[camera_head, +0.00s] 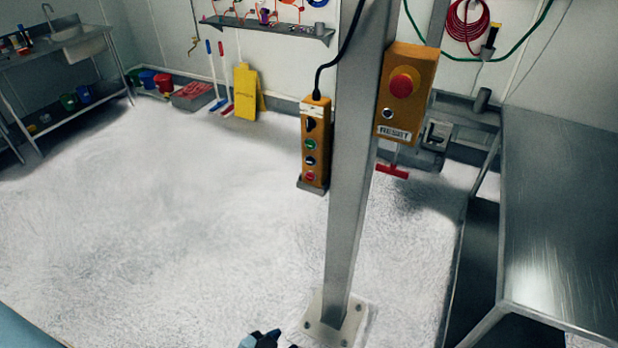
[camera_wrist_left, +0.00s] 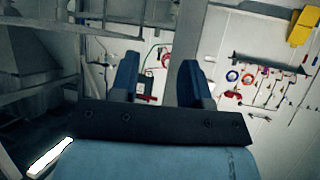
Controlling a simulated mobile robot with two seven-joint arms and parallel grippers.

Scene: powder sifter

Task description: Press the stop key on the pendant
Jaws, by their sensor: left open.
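The orange pendant (camera_head: 316,140) hangs upright on the left side of a grey post, with a black cable running up from its top. Its face has a black control at the top, a green key (camera_head: 310,145), a dark key (camera_head: 309,161) and a red key (camera_head: 309,177) at the bottom. I cannot read the key labels. My left gripper (camera_head: 265,341) shows only as a tip at the bottom edge, well below the pendant. In the left wrist view my left gripper (camera_wrist_left: 160,80) is open and empty, its two blue fingers apart. I cannot make out the pendant there. My right gripper is out of view.
The grey post (camera_head: 350,190) stands on a bolted foot. An orange box (camera_head: 407,93) with a red mushroom button and a RESET label is on its right. A steel table (camera_head: 565,220) fills the right side. The pale floor left of the post is open.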

